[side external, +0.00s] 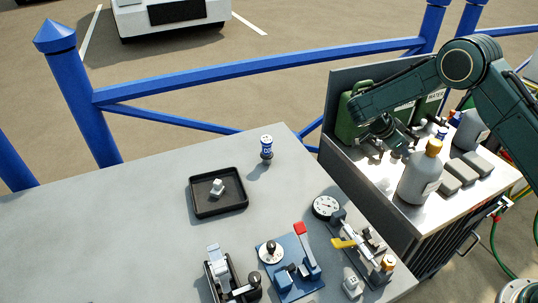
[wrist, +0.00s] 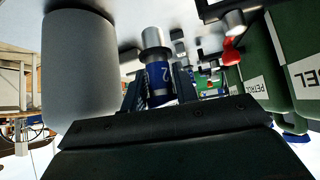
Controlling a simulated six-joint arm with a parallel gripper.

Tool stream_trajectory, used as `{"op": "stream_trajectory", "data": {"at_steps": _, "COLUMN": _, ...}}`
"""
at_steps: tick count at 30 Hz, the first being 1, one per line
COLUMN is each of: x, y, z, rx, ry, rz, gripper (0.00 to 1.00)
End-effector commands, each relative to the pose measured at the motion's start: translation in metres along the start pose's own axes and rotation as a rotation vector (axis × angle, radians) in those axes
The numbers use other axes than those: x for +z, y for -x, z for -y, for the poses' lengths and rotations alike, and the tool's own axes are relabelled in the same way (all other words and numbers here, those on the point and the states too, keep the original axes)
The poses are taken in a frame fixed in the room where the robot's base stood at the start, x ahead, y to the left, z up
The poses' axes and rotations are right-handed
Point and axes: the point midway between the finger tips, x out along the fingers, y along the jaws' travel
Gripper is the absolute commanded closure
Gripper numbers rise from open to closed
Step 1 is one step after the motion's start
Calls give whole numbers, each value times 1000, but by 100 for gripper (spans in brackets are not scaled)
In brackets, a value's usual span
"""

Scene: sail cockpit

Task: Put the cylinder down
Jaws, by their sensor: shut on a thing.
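My gripper (wrist: 160,88) is shut on a blue cylinder (wrist: 157,72) with a silver top and a white "2" on its side. The cylinder stands out between the two dark fingers. In the side view my gripper (side external: 388,150) is low over the metal cabinet top, between the green cans and the grey bottle. There the held cylinder is mostly hidden, and I cannot tell whether it touches the cabinet top. A similar blue and white cylinder (side external: 266,148) stands upright on the grey table, behind the black tray.
A large grey bottle (side external: 420,172) with a yellow cap stands close beside my gripper; green cans (side external: 356,112) are on the other side. Grey blocks (side external: 460,172) lie farther right. The black tray (side external: 193,202) holds a small white part. The table's left side is clear.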

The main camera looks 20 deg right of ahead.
Motion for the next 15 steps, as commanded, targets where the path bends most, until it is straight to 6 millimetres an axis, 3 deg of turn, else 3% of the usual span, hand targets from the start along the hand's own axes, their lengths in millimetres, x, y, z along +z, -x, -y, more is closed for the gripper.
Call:
{"op": "stream_trajectory", "data": {"at_steps": 9, "x": 23, "y": -24, "z": 0, "rx": 1, "ry": 1, "rz": 0, "gripper": 96}}
{"op": "stream_trajectory", "data": {"at_steps": 15, "x": 29, "y": -29, "z": 0, "rx": 0, "ry": 0, "rz": 1, "gripper": 96}}
